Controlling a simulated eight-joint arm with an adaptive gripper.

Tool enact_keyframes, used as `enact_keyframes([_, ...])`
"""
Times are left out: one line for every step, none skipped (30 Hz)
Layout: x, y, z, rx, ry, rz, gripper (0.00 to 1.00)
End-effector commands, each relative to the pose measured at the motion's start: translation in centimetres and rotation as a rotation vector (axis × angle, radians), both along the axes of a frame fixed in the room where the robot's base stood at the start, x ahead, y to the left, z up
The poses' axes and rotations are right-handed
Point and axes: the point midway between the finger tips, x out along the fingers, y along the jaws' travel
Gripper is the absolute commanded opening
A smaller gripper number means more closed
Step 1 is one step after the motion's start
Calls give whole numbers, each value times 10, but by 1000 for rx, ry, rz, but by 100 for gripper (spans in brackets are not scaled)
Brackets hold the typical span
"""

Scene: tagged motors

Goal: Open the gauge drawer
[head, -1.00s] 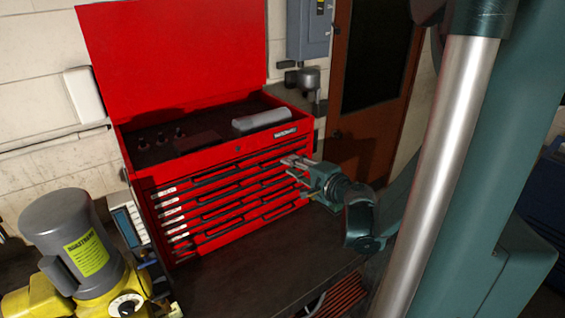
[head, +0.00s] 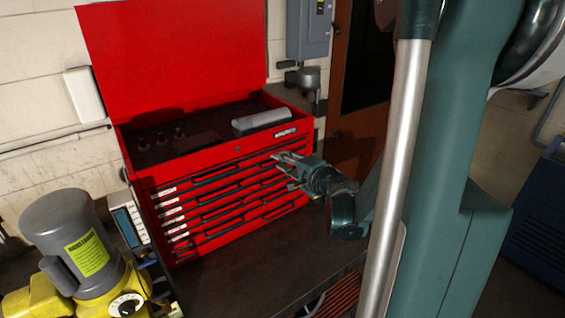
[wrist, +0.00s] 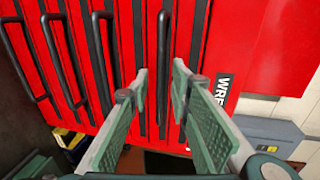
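A red tool chest (head: 225,160) with its lid raised stands on the dark bench. Its front has several shallow drawers (head: 215,212) with black bar handles, and all look shut. White labels (head: 167,192) at their left ends are too small to read, so I cannot tell which is the gauge drawer. My gripper (head: 280,157) is at the right part of the front, by an upper drawer. In the wrist view my gripper (wrist: 160,70) is open, its fingers on either side of a black handle (wrist: 163,50). I cannot tell whether they touch it.
A grey and yellow motor (head: 75,240) stands at the lower left, beside a small meter (head: 130,225). A grey electrical box (head: 310,28) hangs on the wall behind. The bench top (head: 270,258) before the chest is clear.

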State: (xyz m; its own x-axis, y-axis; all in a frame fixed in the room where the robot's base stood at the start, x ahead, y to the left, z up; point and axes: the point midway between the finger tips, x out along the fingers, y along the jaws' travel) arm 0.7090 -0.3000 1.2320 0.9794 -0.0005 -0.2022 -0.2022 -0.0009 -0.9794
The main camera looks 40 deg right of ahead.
Motion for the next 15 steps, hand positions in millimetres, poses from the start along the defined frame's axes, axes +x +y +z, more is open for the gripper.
enact_keyframes([0, 0, 0, 0, 0, 0, 21])
enact_keyframes([0, 0, 0, 0, 0, 0, 21])
enact_keyframes([0, 0, 0, 0, 0, 0, 20])
enact_keyframes([0, 0, 0, 0, 0, 0, 16])
enact_keyframes([0, 0, 0, 0, 0, 0, 12])
enact_keyframes([0, 0, 0, 0, 0, 0, 6])
enact_keyframes([0, 0, 0, 0, 0, 0, 2])
enact_keyframes([0, 0, 0, 0, 0, 0, 0])
enact_keyframes([0, 0, 0, 0, 0, 0, 0])
enact_keyframes([0, 0, 0, 0, 0, 0, 0])
enact_keyframes([0, 0, 0, 0, 0, 0, 0])
enact_keyframes([0, 0, 0, 0, 0, 0, 0])
enact_keyframes([0, 0, 0, 0, 0, 0, 0])
enact_keyframes([0, 0, 0, 0, 0, 0, 0])
enact_keyframes([-1, 0, 0, 0, 0, 0, 0])
